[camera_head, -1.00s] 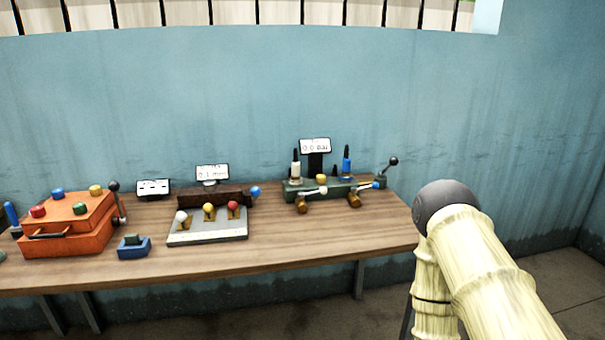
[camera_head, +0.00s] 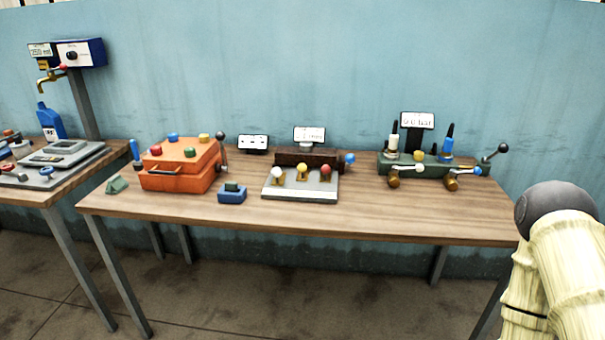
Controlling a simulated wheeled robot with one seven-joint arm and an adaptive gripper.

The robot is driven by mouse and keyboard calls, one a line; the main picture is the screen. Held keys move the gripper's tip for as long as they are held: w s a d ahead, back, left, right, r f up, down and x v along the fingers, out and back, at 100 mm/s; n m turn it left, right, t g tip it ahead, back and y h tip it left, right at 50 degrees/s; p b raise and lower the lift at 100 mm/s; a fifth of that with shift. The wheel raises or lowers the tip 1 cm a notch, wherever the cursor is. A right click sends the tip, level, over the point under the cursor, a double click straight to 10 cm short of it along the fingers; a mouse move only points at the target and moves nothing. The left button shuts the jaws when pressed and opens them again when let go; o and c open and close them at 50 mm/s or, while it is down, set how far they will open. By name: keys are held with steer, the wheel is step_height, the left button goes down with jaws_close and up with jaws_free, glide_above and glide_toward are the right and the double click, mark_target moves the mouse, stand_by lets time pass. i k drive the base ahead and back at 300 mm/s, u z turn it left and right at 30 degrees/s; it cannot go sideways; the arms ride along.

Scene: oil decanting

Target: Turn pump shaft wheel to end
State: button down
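No part is clearly recognisable as the pump shaft wheel. A green device (camera_head: 432,165) stands at the right of the wooden table, with a white and a blue upright cylinder, two small levers and a black-knobbed crank (camera_head: 502,148) at its right end. An orange box (camera_head: 180,165) with coloured knobs on top stands at the left, with a black-knobbed lever (camera_head: 221,136) on its right side. Between them is a grey plate (camera_head: 300,188) with three ball-topped levers. My gripper is not in view; only part of my arm shows at the lower right, apart from these devices.
The wooden table (camera_head: 400,215) has free room along its front right. A small blue block (camera_head: 232,194) lies near the front edge. A second table (camera_head: 45,190) at the left holds a blue bottle (camera_head: 52,122) and a tap post (camera_head: 83,100). A blue wall stands behind.

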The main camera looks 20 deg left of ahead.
mark_target(305, 146)
steer(key=z, duration=0.05)
steer(key=i, duration=0.55)
steer(key=u, duration=0.9)
